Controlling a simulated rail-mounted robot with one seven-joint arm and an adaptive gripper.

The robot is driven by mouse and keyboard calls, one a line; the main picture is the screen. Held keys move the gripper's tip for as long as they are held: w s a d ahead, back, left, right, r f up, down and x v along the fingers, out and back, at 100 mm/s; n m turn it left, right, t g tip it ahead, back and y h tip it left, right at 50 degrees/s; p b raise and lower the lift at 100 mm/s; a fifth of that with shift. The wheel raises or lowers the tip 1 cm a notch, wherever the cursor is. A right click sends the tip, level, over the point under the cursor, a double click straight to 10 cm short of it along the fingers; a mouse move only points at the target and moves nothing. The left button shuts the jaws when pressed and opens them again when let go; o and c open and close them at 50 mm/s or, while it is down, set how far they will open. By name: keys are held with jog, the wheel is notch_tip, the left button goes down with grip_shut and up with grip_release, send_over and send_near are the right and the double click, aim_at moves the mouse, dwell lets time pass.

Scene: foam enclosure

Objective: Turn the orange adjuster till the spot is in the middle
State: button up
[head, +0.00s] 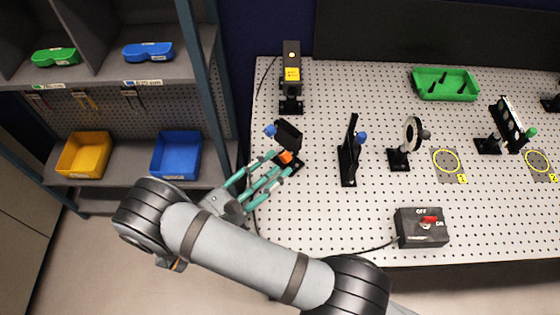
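The orange adjuster (286,157) is a small knob low on a black mirror mount (288,134) on the perforated board. A blue knob (270,130) sits higher on the same mount. My gripper (282,162) reaches in from the lower left with its teal fingers spread. Its fingertips are at the orange adjuster, one on either side of it in the picture; I cannot tell whether they touch it. No light spot can be made out in this view.
A black box with a yellow label (291,62) stands behind the mount. Another mount with a blue knob (349,152) and a round-faced holder (412,134) stand to the right. A switch box (421,228) is at the front, a green tray (445,84) at the back.

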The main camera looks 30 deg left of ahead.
aim_at(283, 160)
jog(key=v, duration=0.9)
jog(key=x, duration=1.1)
jog(key=shift+w+d, duration=0.1)
jog(key=shift+w, duration=0.25)
jog(key=shift+w+m, duration=0.25)
jog(key=shift+m, duration=0.35)
jog(key=shift+s+m, duration=0.15)
jog(key=shift+m, duration=0.45)
